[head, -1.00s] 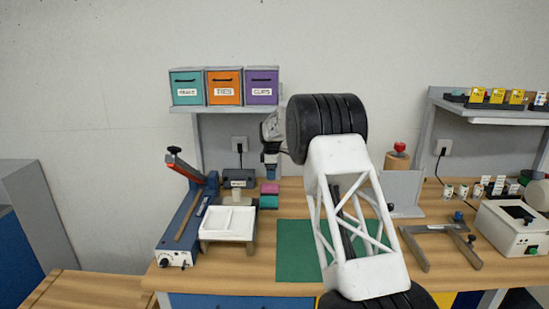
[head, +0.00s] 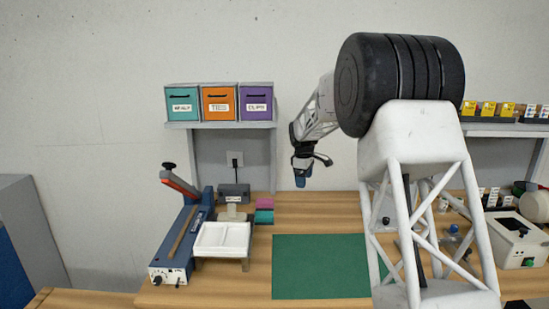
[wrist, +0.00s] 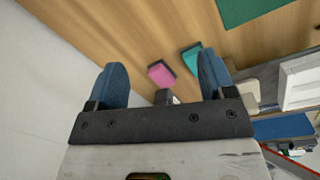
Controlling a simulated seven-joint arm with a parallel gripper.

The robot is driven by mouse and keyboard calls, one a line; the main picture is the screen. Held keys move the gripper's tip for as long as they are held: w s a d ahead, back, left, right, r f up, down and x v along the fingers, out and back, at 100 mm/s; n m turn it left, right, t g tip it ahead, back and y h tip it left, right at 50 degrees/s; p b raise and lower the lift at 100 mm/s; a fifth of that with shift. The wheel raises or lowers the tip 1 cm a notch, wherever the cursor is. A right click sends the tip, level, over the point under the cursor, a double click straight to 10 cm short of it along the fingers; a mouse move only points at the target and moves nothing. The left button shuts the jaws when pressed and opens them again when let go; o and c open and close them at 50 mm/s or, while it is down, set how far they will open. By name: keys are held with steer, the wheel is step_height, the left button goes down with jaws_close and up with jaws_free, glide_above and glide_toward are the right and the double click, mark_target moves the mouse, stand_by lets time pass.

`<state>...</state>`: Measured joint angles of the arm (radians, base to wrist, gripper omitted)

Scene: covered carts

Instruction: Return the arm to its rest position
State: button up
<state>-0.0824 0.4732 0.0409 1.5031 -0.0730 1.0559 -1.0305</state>
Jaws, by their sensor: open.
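My gripper (head: 302,176) hangs at the end of my white and black arm, in front of the wall and above the back of the wooden bench. In the wrist view my gripper (wrist: 162,84) shows its two blue fingers spread apart with nothing between them. A pink block (wrist: 161,74) and a teal block (wrist: 192,58) lie on the bench below, apart from the fingers. In the head view the pink block (head: 265,203) sits behind the teal block (head: 264,217), left of my gripper.
A green mat (head: 320,267) lies bare on the bench (head: 230,294). A white tray (head: 222,239) and a blue sealer with a red-handled arm (head: 180,240) stand at left. Teal, orange (head: 219,103) and purple bins sit on a shelf. A white box device (head: 515,240) stands at right.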

steer(key=s+d+r+m, duration=0.2)
steer(key=s+r, duration=0.2)
steer(key=s, duration=0.7)
steer(key=s+d+r+m+t, duration=0.15)
steer(key=s+r, duration=0.25)
steer(key=s, duration=0.7)
steer(key=s+d+r+m+g, duration=0.1)
steer(key=s+d+r+m, duration=0.2)
steer(key=s, duration=0.8)
steer(key=s+f+m, duration=0.3)
steer(key=s, duration=1.3)
steer(key=s+f+m+t, duration=0.1)
steer(key=s+f+m, duration=0.2)
steer(key=s, duration=1.4)
steer(key=shift+d+f+m, duration=0.2)
steer(key=shift+d+m, duration=0.15)
steer(key=shift+m, duration=0.1)
